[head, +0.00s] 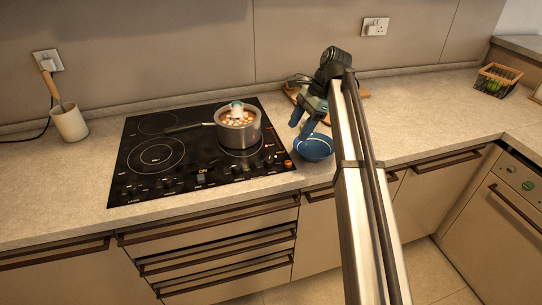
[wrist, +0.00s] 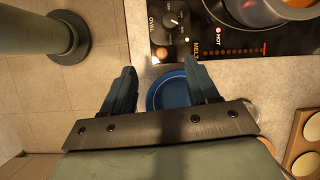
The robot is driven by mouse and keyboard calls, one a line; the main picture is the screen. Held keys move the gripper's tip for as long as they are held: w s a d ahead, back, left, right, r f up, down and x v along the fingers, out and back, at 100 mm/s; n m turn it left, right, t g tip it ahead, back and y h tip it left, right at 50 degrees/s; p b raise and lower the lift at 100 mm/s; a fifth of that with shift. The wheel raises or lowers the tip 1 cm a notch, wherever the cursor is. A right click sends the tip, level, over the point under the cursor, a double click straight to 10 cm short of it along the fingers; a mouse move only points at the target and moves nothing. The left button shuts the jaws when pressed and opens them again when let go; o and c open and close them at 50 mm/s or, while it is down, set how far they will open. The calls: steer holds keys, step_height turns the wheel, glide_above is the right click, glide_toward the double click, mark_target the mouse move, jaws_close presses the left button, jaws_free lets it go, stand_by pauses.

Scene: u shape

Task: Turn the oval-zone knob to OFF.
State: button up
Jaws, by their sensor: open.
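The black cooktop (head: 130,185) is set in the counter, with several small knobs along its front and an "ON" readout. In the wrist view, a dark knob (wrist: 171,18) sits beside the printed word "OVAL" on the panel (wrist: 205,50). Its pointer setting is too small to read. My gripper (head: 302,124) is open and empty above the counter, just right of the cooktop. In the wrist view its two fingers (wrist: 158,72) are spread apart, with a blue bowl below and the knob beyond the fingertips. Nothing touches the knob.
A pot (head: 238,136) of food stands on the right rear of the cooktop, its handle pointing left. The blue bowl (head: 314,149) sits on the counter under my gripper. A wooden board (head: 358,95) lies behind. A utensil crock (head: 69,124) stands at left.

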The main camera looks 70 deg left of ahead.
mark_target(269, 159)
steer(key=s+f, duration=0.2)
steer(key=f, duration=0.1)
steer(key=s+a+f, duration=0.1)
steer(key=s+f, duration=0.2)
steer(key=f, duration=0.1)
steer(key=s+a+f, duration=0.1)
steer(key=s+f, duration=0.2)
steer(key=f, duration=0.1)
steer(key=shift+s+a+f, duration=0.15)
steer(key=shift+f, duration=0.1)
steer(key=shift+c, duration=0.2)
steer(key=c, duration=1)
